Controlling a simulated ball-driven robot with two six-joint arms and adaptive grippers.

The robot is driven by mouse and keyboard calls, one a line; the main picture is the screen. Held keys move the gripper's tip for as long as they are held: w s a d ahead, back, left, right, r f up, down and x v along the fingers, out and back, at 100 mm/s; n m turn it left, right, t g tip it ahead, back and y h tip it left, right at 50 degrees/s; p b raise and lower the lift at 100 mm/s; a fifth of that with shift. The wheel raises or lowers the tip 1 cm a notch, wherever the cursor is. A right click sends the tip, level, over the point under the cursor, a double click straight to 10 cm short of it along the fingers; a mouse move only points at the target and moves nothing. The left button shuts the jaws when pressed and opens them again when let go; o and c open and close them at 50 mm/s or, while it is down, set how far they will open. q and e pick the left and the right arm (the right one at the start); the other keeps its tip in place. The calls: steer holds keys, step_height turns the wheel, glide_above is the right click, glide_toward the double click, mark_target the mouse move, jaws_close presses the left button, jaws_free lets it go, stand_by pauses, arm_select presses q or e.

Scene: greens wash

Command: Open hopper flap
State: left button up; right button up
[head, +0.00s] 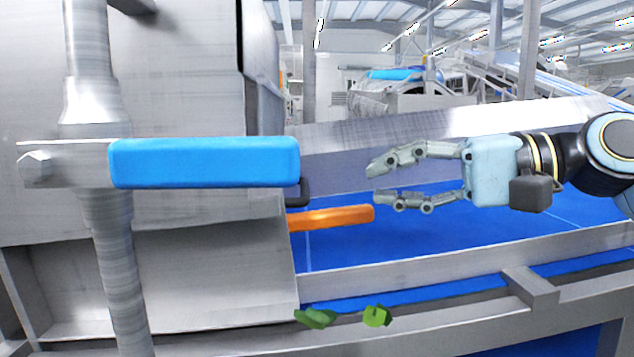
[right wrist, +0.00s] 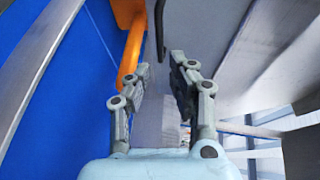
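The grey metal hopper (head: 200,240) fills the left of the head view. An orange handle (head: 335,217) sticks out to the right from its lower edge. It also shows in the right wrist view (right wrist: 131,50), beyond the fingers and left of centre. I cannot tell which panel is the flap. My right gripper (head: 375,183) comes in from the right, open and empty. In the head view its fingertips appear just above and right of the orange handle's end, apart from it. My left gripper is not in view.
A blue lever (head: 205,162) on a vertical metal pipe (head: 118,265) stands in front of the hopper. A blue belt (head: 450,233) lies behind a metal rail (head: 470,265). Green leaves (head: 376,316) lie near the lower rail. A dark bracket (head: 304,191) sits near the orange handle.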

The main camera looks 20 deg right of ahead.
arm_select(q)
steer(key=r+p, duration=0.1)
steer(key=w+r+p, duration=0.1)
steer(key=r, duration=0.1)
steer(key=shift+p, duration=0.35)
arm_select(e)
steer(key=x, duration=0.9)
steer(key=shift+w, duration=0.25)
steer(key=shift+a, duration=0.1)
jaws_close()
steer(key=shift+f, duration=0.1)
